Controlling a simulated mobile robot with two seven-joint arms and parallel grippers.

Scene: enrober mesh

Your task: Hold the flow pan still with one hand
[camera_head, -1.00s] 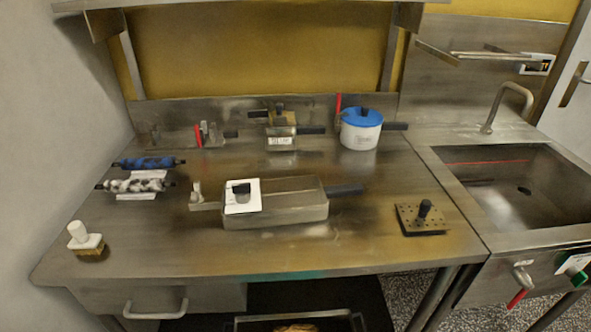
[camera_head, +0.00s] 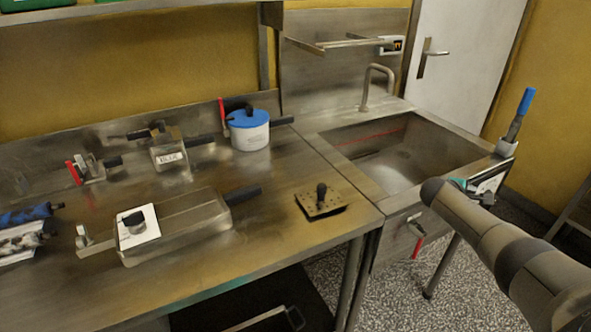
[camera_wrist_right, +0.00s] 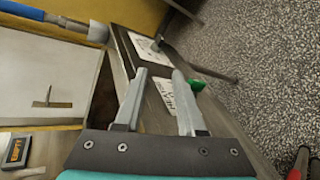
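The flow pan seems to be the long metal pan (camera_head: 190,230) with a black handle, standing on the steel worktop in the head view. A white card with a black knob (camera_head: 136,224) lies on its left part. My right arm comes in from the right, and my right gripper (camera_head: 472,189) is by the sink's front right corner, far from the pan. In the right wrist view the gripper (camera_wrist_right: 160,85) is open, with nothing between its fingers. The pan does not show in that view. My left gripper is not in view.
A blue-lidded white pot (camera_head: 249,132) and a perforated plate with a black knob (camera_head: 321,201) stand on the worktop. A sink (camera_head: 400,150) is to the right. A blue-handled tool (camera_head: 524,105) stands upright at its right corner. Worktop between pan and plate is clear.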

